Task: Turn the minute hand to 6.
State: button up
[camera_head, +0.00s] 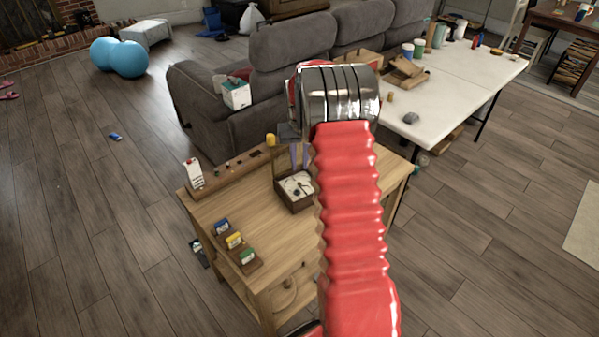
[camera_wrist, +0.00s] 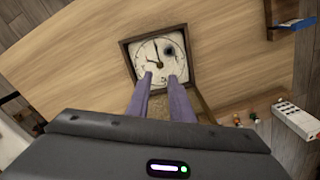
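A clock (camera_wrist: 145,50) with a white face and dark hands sits in a square dark wooden frame, upper middle of the wrist view. In the head view the clock (camera_head: 293,187) lies face up in a box on the wooden table. In the wrist view one dark hand points up and another to the left; which is the minute hand I cannot tell. A dark round spot shows on its upper right. My gripper (camera_wrist: 161,77) has two purple fingers, apart and empty, over the dial's lower part. The fingers (camera_head: 299,155) also show beside my arm; their height above the dial is unclear.
A grey sofa (camera_head: 285,45) and a white table (camera_head: 470,75) stand behind. The tabletop around the clock is mostly clear.

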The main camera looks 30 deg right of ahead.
notch_tip(320, 180, up, 6)
dwell(0.4)
dwell(0.4)
jog(key=s+a+r+n+t, duration=0.1)
jog(key=s+a+r+t, duration=0.1)
jog(key=s+a+r, duration=0.3)
jog(key=s+a+r+n+t, duration=0.1)
jog(key=s+a+r, duration=0.5)
jog(key=s+a, duration=0.8)
jog(key=s+a+r+n+t, duration=0.2)
jog(key=s+a+r, duration=0.3)
jog(key=s+a, duration=0.4)
jog(key=s, duration=0.3)
jog(key=shift+a+r+n+t, duration=0.25)
jog(key=shift+n+t, duration=0.05)
jog(key=shift+n, duration=0.1)
jog(key=shift+d, duration=0.1)
dwell(0.7)
